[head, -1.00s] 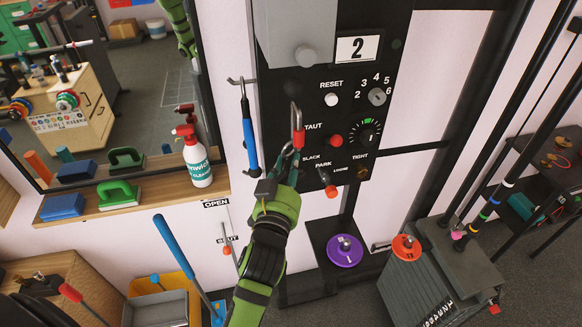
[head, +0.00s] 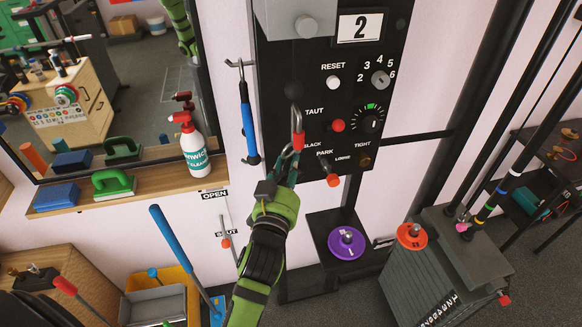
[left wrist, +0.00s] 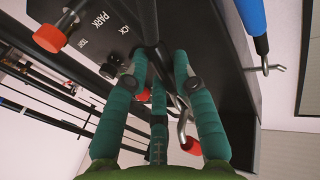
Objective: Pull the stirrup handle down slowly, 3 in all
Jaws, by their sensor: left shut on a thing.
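The stirrup handle (head: 298,128), a narrow grey metal loop with a red part, hangs in front of the black panel (head: 300,62). My left gripper (head: 285,166) is shut on its lower end, with teal fingers that hide the grip point. In the left wrist view the teal fingers (left wrist: 168,95) close around dark and metal parts. A bent metal rod with a red part (left wrist: 190,143) shows between them, which looks like the handle. The counter (head: 360,26) on the panel reads 2. My right gripper is out of view.
A blue-handled bar (head: 248,125) hangs on a wall hook just left of the panel. A red-tipped lever (head: 333,180) and red knob (head: 338,125) sit close on the right. A shelf (head: 130,190) holds a spray bottle (head: 193,148). A weight stack (head: 440,270) stands lower right.

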